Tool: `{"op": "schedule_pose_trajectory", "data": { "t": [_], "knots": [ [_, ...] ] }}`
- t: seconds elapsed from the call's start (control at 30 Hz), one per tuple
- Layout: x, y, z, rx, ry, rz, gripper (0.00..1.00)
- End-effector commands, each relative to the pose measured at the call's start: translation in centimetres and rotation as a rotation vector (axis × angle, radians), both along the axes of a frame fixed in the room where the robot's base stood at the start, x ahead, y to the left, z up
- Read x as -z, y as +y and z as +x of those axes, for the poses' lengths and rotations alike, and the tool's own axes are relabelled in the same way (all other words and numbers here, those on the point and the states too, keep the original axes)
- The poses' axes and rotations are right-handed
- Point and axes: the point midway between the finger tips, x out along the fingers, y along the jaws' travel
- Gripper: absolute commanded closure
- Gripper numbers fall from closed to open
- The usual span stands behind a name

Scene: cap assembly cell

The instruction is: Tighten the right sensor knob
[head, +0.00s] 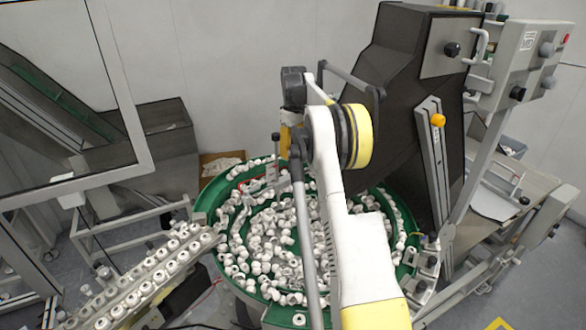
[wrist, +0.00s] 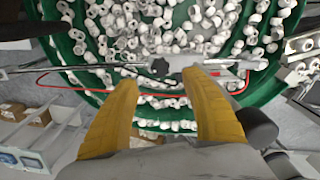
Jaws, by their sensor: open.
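A dark star-shaped knob (wrist: 160,67) sits on a thin metal rod with a pale clamp block, across the green bowl in the wrist view. I cannot tell for sure whether it is the right sensor knob. My gripper (wrist: 161,79) is open, with its two yellow fingers apart and nothing between them. In the picture the knob lies between and just beyond the fingertips; I cannot tell the gap in depth. In the head view my gripper (head: 288,138) is mostly hidden behind my arm.
The green feeder bowl (head: 208,192) is full of loose white caps. A red cable (wrist: 75,92) loops beside the rod. A cap-filled rail (head: 150,278) runs off to the left. A dark hopper (head: 395,90) stands behind at right.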

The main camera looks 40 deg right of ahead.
Motion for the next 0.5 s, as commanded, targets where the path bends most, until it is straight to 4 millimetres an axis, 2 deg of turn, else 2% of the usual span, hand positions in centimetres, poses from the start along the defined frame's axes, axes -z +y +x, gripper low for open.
{"op": "schedule_pose_trajectory", "data": {
  "t": [0.2,0.4,0.5],
  "knots": [
    [4.5,0.0,0.0,0.000,0.000,0.000,0.45],
    [7.0,0.0,0.0,0.000,0.000,0.000,0.45],
    [7.4,0.0,0.0,0.000,0.000,0.000,0.45]
  ]
}}
